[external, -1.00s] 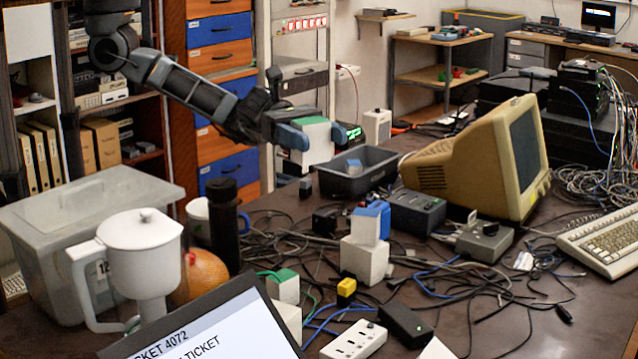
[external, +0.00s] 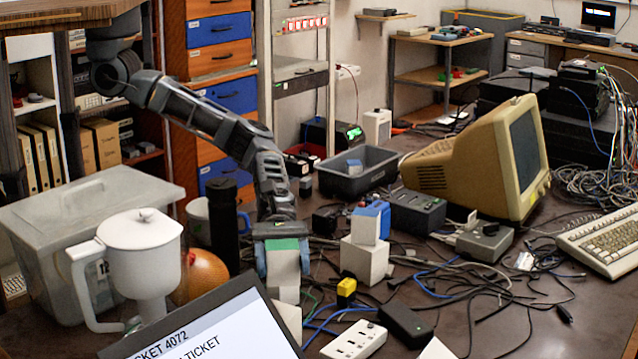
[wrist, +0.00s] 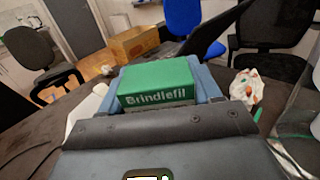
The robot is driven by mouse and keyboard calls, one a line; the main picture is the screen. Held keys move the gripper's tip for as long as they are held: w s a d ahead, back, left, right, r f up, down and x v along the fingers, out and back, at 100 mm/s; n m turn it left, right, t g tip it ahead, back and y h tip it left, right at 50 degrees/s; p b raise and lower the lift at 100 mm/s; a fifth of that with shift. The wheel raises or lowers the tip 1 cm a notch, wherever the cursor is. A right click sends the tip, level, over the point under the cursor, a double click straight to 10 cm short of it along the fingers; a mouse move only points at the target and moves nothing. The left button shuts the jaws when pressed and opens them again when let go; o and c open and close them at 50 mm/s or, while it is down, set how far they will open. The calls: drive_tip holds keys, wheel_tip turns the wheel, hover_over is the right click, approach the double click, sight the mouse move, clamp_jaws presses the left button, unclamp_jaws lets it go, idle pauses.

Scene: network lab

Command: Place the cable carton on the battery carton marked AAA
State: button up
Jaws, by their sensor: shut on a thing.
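My gripper (external: 283,266) is shut on a white carton with a green face (external: 285,262), which I take to be the cable carton. In the wrist view the green face (wrist: 157,84) reads "Brindlefil" and sits between the blue fingers. Directly below it in the external view is a small white carton (external: 286,294), its top hidden by the held one. I cannot tell whether the two touch. A white box (external: 364,260) stands to the right with a smaller white and blue carton (external: 366,227) on it. No AAA mark is readable, so I cannot tell which is the battery carton.
A white jug (external: 140,250), an orange ball-like thing (external: 203,272) and a dark cylinder (external: 223,225) stand left of my gripper. A laptop (external: 215,325) is in front.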

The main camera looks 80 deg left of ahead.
drive_tip(key=shift+f+b, duration=0.45)
drive_tip(key=shift+f, duration=2.95)
drive_tip(key=shift+f, duration=0.15)
drive_tip(key=o, duration=1.1)
drive_tip(key=shift+o, duration=0.2)
drive_tip(key=a+p, duration=0.1)
drive_tip(key=a, duration=1.1)
